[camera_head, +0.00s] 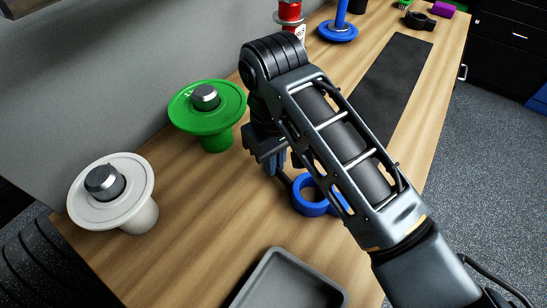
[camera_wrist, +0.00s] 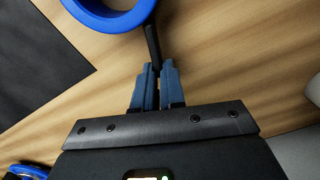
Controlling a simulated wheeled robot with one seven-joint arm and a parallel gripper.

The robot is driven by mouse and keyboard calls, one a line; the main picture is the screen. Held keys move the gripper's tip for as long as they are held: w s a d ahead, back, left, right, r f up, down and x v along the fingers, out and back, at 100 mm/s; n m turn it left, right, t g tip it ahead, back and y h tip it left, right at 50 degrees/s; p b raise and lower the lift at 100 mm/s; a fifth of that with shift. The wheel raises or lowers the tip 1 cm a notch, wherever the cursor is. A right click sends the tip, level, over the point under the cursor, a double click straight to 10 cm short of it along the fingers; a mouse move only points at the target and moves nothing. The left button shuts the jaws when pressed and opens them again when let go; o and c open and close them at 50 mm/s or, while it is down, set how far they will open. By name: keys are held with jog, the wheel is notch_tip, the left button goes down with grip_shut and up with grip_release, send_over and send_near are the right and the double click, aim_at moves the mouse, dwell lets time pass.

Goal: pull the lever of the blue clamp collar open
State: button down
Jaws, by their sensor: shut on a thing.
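The blue clamp collar (camera_head: 308,208) lies on the wooden bench in the head view, partly hidden behind my arm. In the wrist view its blue ring (camera_wrist: 112,20) shows at the top, cut by the frame edge. Its thin dark lever (camera_wrist: 152,40) sticks out from the ring towards my gripper (camera_wrist: 153,68). The blue-grey fingertips are closed on the lever's end. In the head view my gripper (camera_head: 277,170) points down just left of the collar, and the lever is hard to make out there.
A green stand (camera_head: 213,140) and a white stand (camera_head: 146,214) stand to the left. A grey tray (camera_head: 330,291) is at the front. A dark mat (camera_head: 395,75) lies behind my arm. A blue-based post (camera_head: 338,32) and a red object (camera_head: 290,12) stand farther back.

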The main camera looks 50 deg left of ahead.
jog(key=c, duration=1.5)
grip_release()
notch_tip(320, 180, up, 8)
jog(key=shift+f, duration=0.1)
